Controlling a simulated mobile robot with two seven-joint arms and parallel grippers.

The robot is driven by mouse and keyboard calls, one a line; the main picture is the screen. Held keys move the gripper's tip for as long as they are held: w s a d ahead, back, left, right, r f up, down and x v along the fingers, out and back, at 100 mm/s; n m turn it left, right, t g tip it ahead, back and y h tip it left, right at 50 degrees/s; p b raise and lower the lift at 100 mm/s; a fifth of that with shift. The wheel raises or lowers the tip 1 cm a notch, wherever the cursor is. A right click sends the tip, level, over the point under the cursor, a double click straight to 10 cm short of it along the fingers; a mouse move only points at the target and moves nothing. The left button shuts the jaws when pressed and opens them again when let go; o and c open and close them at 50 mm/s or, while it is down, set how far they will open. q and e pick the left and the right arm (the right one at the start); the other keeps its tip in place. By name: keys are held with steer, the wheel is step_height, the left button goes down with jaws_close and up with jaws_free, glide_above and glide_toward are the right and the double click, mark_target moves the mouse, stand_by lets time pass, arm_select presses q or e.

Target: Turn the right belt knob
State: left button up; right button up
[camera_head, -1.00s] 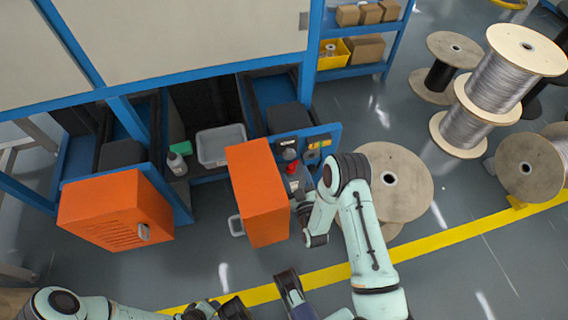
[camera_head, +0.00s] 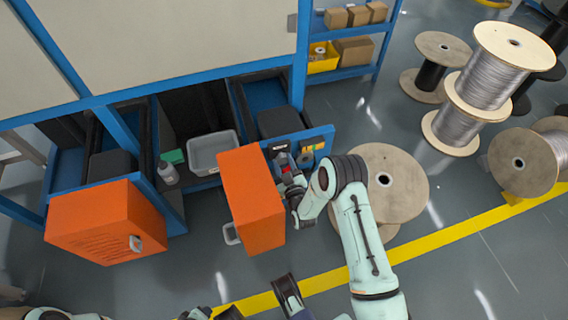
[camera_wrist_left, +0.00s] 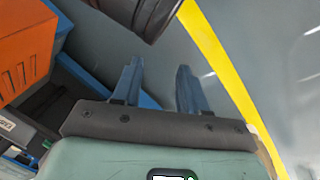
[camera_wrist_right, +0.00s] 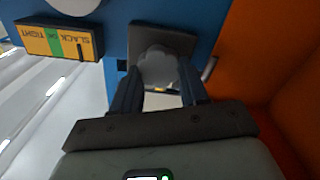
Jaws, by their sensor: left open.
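The knob (camera_wrist_right: 158,68) is a pale grey, lobed shape on a square grey plate (camera_wrist_right: 185,40) on the blue panel in the right wrist view. My right gripper (camera_wrist_right: 160,68) is open, with its two fingers apart on either side of the knob; whether they touch it cannot be told. In the head view, my right gripper (camera_head: 288,172) is at the blue panel (camera_head: 318,137) beside the orange door and hides the knob. My left gripper (camera_wrist_left: 158,68) is open and empty over the floor in the left wrist view.
The orange door (camera_head: 252,203) stands close left of my right gripper. A yellow and green slack/tight label (camera_wrist_right: 57,40) is on the panel. A grey bin (camera_head: 214,152) and a bottle (camera_head: 168,173) are further left. A wooden spool (camera_head: 405,185) lies behind my right arm.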

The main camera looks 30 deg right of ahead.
steer(key=c, duration=0.4)
arm_select(q)
steer(key=shift+f, duration=0.1)
arm_select(e)
steer(key=m, duration=0.2)
steer(key=shift+s+m, duration=0.1)
steer(key=shift+m, duration=0.3)
arm_select(q)
steer(key=shift+w+a+f+b, duration=0.2)
steer(key=shift+w+b, duration=0.05)
steer(key=shift+w, duration=0.1)
steer(key=shift+w+a+f+b, duration=0.15)
steer(key=shift+w+b, duration=0.05)
steer(key=shift+w, duration=0.15)
arm_select(e)
steer(key=shift+d+m, duration=0.1)
steer(key=shift+m, duration=1.3)
steer(key=shift+f, duration=0.1)
steer(key=o, duration=1.1)
